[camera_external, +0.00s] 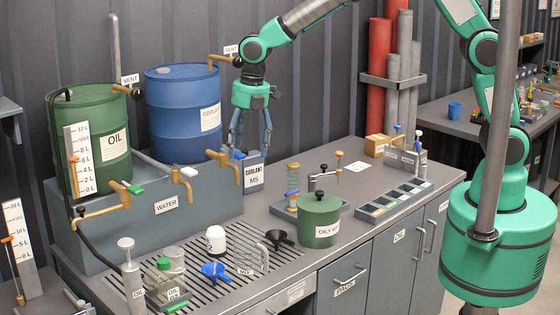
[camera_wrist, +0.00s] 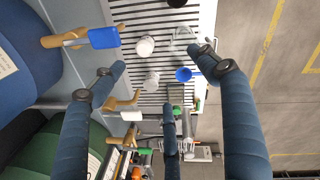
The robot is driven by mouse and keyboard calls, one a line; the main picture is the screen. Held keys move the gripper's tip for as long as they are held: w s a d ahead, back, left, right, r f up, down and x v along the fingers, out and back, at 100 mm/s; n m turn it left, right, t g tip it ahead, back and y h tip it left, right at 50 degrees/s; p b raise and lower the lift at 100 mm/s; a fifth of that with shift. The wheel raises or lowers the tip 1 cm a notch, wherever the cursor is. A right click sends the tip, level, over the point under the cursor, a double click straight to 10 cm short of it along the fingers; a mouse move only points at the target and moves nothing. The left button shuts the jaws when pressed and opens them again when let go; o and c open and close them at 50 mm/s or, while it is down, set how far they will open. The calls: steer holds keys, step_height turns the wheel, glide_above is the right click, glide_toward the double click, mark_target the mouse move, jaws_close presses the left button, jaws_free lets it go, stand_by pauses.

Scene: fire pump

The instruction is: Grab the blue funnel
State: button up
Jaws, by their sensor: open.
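The blue funnel (camera_external: 216,271) lies on the slatted drain grate near the front of the bench. It also shows in the wrist view (camera_wrist: 184,74), on the grate in the gap between my fingers as seen from above. My gripper (camera_external: 250,144) is open and empty, with its blue fingers pointing down. The gripper is not touching the funnel.
Brass taps (camera_external: 182,179) stick out over the grate. A green oily-waste can (camera_external: 319,221) stands to the right.

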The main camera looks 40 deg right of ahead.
steer(key=s+a+f+n+p, duration=0.2)
steer(key=a+f+n, duration=0.2)
steer(key=a+f, duration=0.5)
steer(key=n+g+p, duration=0.1)
steer(key=n+p, duration=0.1)
steer(key=n, duration=0.2)
glide_above(214, 269)
step_height(214, 269, down, 7)
steer(key=shift+a+h, duration=0.25)
steer(key=shift+h, duration=0.15)
steer(key=shift+f, duration=4.25)
steer(key=shift+f, duration=0.1)
steer(key=shift+d+f+p, duration=0.2)
steer(key=shift+f+p, duration=0.6)
steer(key=shift+f, duration=1.7)
steer(key=c, duration=1.2)
